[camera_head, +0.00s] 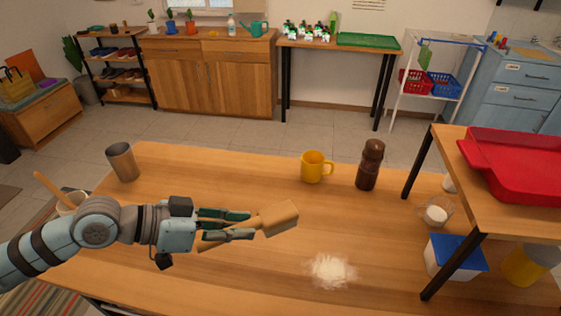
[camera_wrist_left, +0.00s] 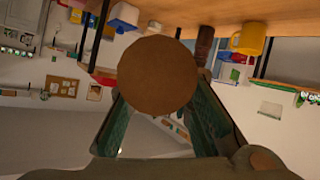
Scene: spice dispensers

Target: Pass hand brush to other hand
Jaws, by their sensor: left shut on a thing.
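The hand brush (camera_head: 279,218) is a light wooden piece with a block-like end pointing right. My left gripper (camera_head: 247,225) reaches in from the left and is shut on it, holding it over the table. A narrow wooden part of the brush shows below the fingers, to the left. In the left wrist view, a round brown end of the brush (camera_wrist_left: 157,75) fills the space between the fingers of my left gripper (camera_wrist_left: 160,110). My right gripper is not in view.
White powder (camera_head: 330,270) lies on the wooden table (camera_head: 225,175). A yellow mug (camera_head: 313,168), a brown grinder (camera_head: 370,165) and a metal cup (camera_head: 123,162) stand on the far side. A raised shelf with a red tray (camera_head: 515,165) stands at right, above a blue-lidded box (camera_head: 455,257).

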